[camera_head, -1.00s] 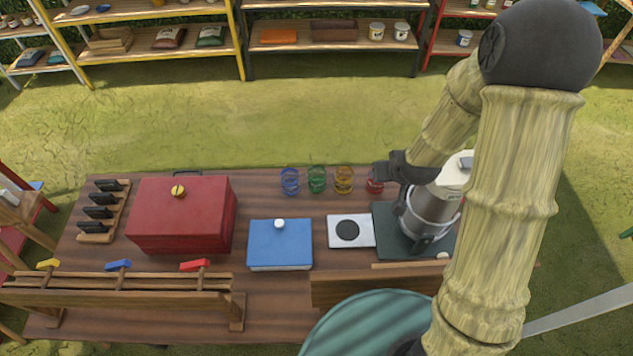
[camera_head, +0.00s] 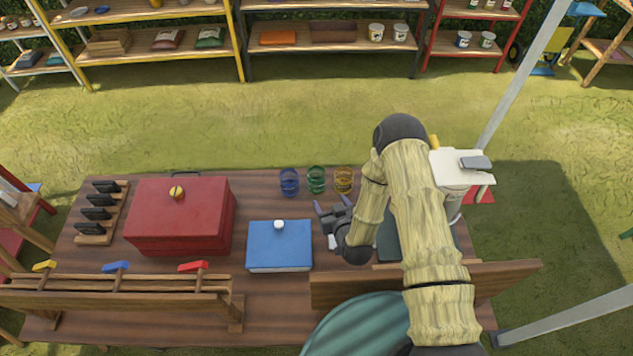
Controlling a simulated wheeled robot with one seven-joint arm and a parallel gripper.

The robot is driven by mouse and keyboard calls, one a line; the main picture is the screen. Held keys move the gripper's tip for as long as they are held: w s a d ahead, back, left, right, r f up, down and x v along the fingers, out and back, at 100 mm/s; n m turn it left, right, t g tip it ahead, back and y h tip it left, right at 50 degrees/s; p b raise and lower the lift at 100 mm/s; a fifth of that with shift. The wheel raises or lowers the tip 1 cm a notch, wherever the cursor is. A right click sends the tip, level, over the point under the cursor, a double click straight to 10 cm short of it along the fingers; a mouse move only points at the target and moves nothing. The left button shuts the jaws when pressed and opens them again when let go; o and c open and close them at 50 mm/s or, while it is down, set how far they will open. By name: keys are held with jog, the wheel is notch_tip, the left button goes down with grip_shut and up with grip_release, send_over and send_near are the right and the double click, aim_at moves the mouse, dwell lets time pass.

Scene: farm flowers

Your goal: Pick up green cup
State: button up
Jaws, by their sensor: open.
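The green cup (camera_head: 316,180) is a clear green glass standing upright near the back edge of the wooden table, between the blue cup (camera_head: 289,182) and the amber cup (camera_head: 343,181). My gripper (camera_head: 330,207) is open and empty. In the picture it lies just below the green and amber cups, with its fingers pointing towards the cups and apart from the green cup. My arm comes in from the lower right and hides the red cup seen earlier and most of the white hot plate.
A blue box (camera_head: 279,248) and a red box (camera_head: 180,222) stand on the table (camera_head: 260,210) to the left. A white-topped machine (camera_head: 462,170) stands at the right, partly behind my arm. A wooden rail (camera_head: 500,277) runs along the front.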

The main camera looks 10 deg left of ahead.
aim_at(319, 182)
jog(key=b+x, duration=0.5)
jog(key=x, duration=0.6)
jog(key=shift+a+f, duration=0.1)
jog(key=shift+w+a, duration=0.25)
jog(key=shift+w, duration=0.25)
jog(key=b+x, duration=0.2)
jog(key=x, duration=0.2)
jog(key=shift+w+a+f, duration=0.1)
jog(key=shift+w+a, duration=0.05)
jog(key=shift+w, duration=0.15)
jog(key=shift+w+a, duration=0.2)
jog(key=shift+w, duration=0.1)
jog(key=c, duration=0.8)
